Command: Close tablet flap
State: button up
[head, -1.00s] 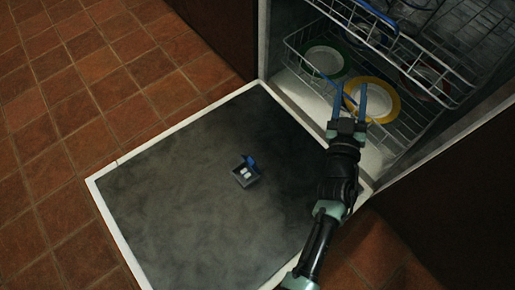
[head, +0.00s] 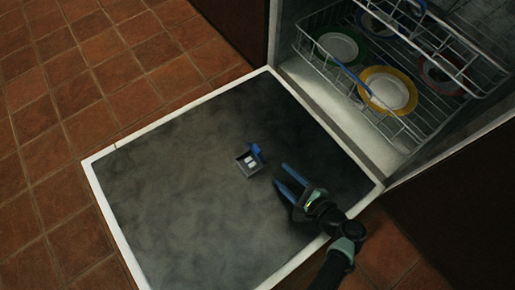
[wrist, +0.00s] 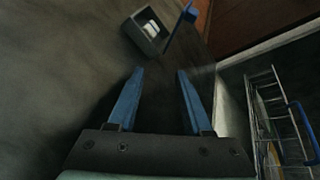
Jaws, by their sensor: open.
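A small dark grey box (head: 242,166) with white tablets (head: 250,163) in it lies on the lowered dishwasher door, left of my gripper. Its blue flap (head: 257,152) stands up, open, on the far right side. My gripper (head: 284,176) has blue fingers, is open and empty, and points toward the box, a short gap away. In the wrist view the box (wrist: 147,42) and raised flap (wrist: 187,14) are at the top, beyond the fingertips of my gripper (wrist: 160,72). Nothing is between the fingers.
The dishwasher door (head: 190,220) lies flat with a white rim and is otherwise clear. The lower rack (head: 330,72) holds several coloured-rim plates, including a yellow one (head: 388,90). An upper rack (head: 470,50) sits above. Tiled floor (head: 60,90) lies left.

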aim_at(257, 148)
jog(key=s+r+m+t+y, duration=0.1)
jog(key=s+r+m+t+y+b, duration=0.1)
jog(key=s+r+m+t, duration=0.1)
jog(key=shift+s+a+y, duration=0.1)
jog(key=shift+a+y, duration=0.1)
jog(key=shift+y, duration=0.1)
jog(key=shift+s+d+r+m+t, duration=0.1)
jog(key=shift+s+r+m+t, duration=0.1)
jog(key=shift+r+m+t, duration=0.25)
jog(key=b+x, duration=0.3)
jog(key=x, duration=0.8)
jog(key=shift+w, duration=0.15)
jog(key=shift+w+a+r+b, duration=0.2)
jog(key=shift+w+a+b, duration=0.15)
jog(key=shift+w+a, duration=0.2)
jog(key=shift+c, duration=0.3)
grip_shut()
